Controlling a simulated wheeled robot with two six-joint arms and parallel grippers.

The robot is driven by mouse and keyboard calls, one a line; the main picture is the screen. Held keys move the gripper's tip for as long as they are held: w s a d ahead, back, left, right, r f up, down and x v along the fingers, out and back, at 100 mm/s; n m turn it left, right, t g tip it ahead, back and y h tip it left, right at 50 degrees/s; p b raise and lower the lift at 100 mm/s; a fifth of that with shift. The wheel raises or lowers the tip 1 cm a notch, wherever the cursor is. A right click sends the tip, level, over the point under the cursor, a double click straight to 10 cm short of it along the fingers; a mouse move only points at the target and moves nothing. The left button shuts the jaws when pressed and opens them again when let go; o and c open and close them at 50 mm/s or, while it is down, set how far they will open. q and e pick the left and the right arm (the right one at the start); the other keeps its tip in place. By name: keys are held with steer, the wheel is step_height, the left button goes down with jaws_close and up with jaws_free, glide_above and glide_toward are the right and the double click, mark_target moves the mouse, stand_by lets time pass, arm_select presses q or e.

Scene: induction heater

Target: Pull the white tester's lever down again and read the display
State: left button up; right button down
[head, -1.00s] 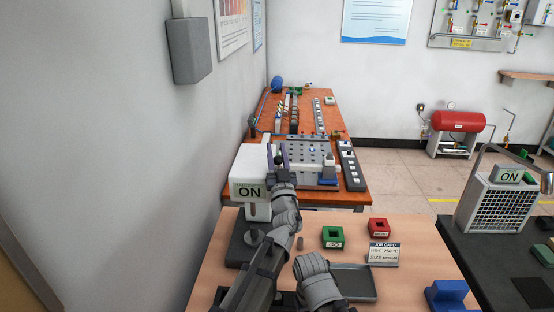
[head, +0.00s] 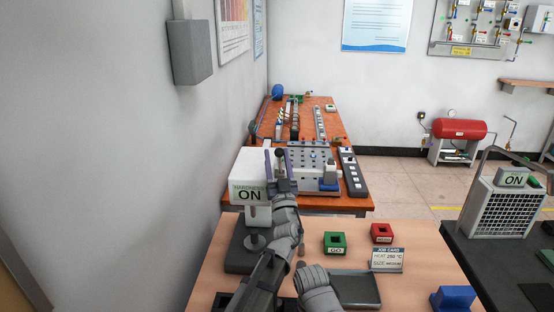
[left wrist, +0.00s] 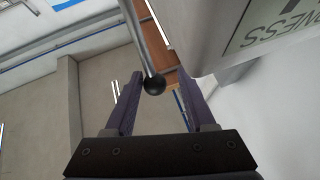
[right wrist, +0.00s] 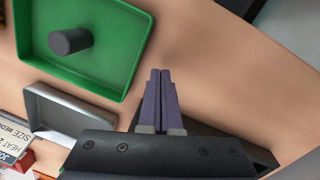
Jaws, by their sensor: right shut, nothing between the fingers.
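The white tester (head: 240,166) stands at the left of the wooden table; its front panel (head: 250,194) reads "HARDNESS" and "ON". It fills the upper right of the left wrist view (left wrist: 215,35). Its lever, a metal rod with a black ball knob (left wrist: 154,85), hangs between my left gripper's spread fingers. My right gripper (right wrist: 160,75) is shut and empty, above the table near a green tray.
The green tray (right wrist: 128,50) holds a dark cylinder (right wrist: 70,41). A grey tray (head: 368,300) lies beside the job card (head: 387,260). Green (head: 335,242) and red (head: 381,232) blocks stand behind. A grey-walled unit reading "ON" (head: 508,208) stands at the right.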

arm_select(q)
steer(key=shift+o, duration=0.7)
steer(key=shift+r, duration=0.1)
arm_select(e)
steer(key=shift+r, duration=0.1)
arm_select(q)
step_height(320, 180, up, 10)
steer(key=p, duration=1)
arm_select(e)
step_height(320, 180, up, 10)
